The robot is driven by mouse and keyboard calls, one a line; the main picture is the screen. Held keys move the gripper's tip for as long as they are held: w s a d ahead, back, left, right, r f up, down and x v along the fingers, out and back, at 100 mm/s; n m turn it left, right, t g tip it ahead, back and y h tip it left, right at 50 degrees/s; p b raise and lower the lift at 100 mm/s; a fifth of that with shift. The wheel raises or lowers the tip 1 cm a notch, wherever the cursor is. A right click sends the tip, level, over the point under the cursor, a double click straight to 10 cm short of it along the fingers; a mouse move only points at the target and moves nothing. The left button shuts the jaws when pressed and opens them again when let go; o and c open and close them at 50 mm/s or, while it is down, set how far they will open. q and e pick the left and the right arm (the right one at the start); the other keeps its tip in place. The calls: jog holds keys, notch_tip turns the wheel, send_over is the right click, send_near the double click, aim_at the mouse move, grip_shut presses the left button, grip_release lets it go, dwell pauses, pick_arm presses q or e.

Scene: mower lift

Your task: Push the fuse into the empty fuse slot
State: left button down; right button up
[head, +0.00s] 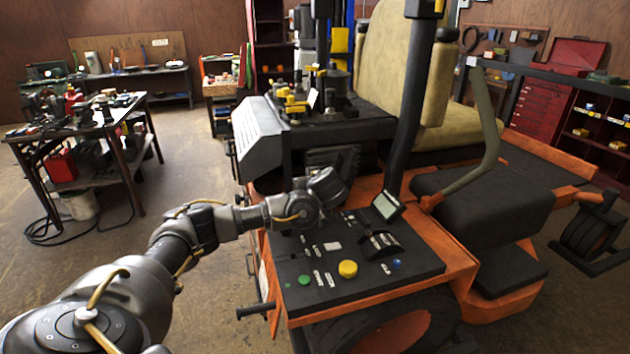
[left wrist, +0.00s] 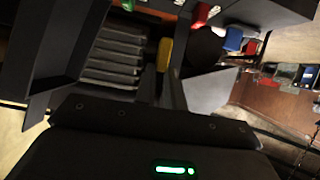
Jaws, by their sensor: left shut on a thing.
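My left gripper (head: 345,165) reaches in over the rear of the dark control panel. Its fingertips are hard to make out in the head view against the dark machine. In the left wrist view the gripper (left wrist: 163,78) is shut, with a small yellow piece (left wrist: 165,54) at its tips that looks like the fuse. Red (left wrist: 204,14) and blue (left wrist: 233,39) pieces show beyond it, to the right. The empty fuse slot cannot be made out in either view. My right gripper is out of view.
The orange mower's control panel (head: 375,277) has a yellow knob (head: 348,269), a green button (head: 305,280) and a small screen (head: 386,206). A dark post (head: 411,110) and the tan seat (head: 388,50) stand behind. A cluttered workbench (head: 75,125) is at the far left.

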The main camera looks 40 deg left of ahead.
pick_arm(q)
jog(key=shift+w+d+f+b, duration=0.1)
jog(key=shift+f+b, duration=0.1)
jog(key=shift+f, duration=0.2)
jog(key=shift+w+d+f+b, duration=0.1)
jog(key=shift+f+b, duration=0.1)
jog(key=shift+f, duration=0.2)
jog(key=shift+w+f, duration=0.6)
jog(key=shift+f, duration=0.05)
jog(key=shift+a+f+b, duration=0.15)
jog(key=shift+f+b, duration=0.35)
jog(key=shift+f, duration=0.1)
jog(key=shift+s, duration=0.3)
jog(key=shift+s+f, duration=0.1)
jog(key=shift+s, duration=0.1)
jog(key=shift+w+f, duration=0.25)
jog(key=shift+w, duration=0.05)
jog(key=shift+s+r, duration=0.1)
jog(key=shift+s, duration=0.1)
jog(key=shift+b, duration=0.3)
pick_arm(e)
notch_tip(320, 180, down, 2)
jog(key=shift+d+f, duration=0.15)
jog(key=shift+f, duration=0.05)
